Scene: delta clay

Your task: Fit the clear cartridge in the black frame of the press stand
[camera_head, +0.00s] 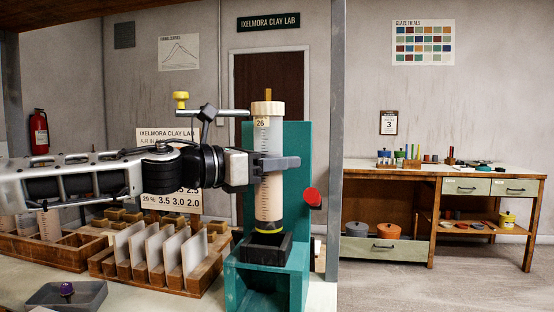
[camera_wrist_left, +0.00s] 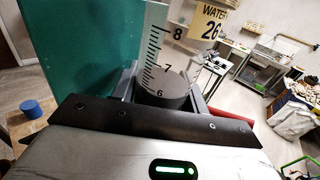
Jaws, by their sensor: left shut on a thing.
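My left gripper (camera_head: 279,165) is shut around the upright clear cartridge (camera_head: 269,197), at its middle. The cartridge has a cream cap, a tan rod on top, a "26" label, a scale and a yellow-green ring near its foot. The foot is at the mouth of the black frame (camera_head: 284,252) on the teal press stand (camera_head: 297,140). I cannot tell whether it is inside or just above. In the left wrist view the cartridge's scale (camera_wrist_left: 155,50) and "WATER 26" label (camera_wrist_left: 209,22) show beside the teal back (camera_wrist_left: 75,45). The right gripper is not in view.
A red knob (camera_head: 312,197) sticks out at the stand's right side. A wooden rack (camera_head: 160,280) with several pale plates, a wooden tray (camera_head: 60,256) and a grey dish (camera_head: 40,300) with a purple-topped item lie left. A workbench (camera_head: 440,174) stands far right.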

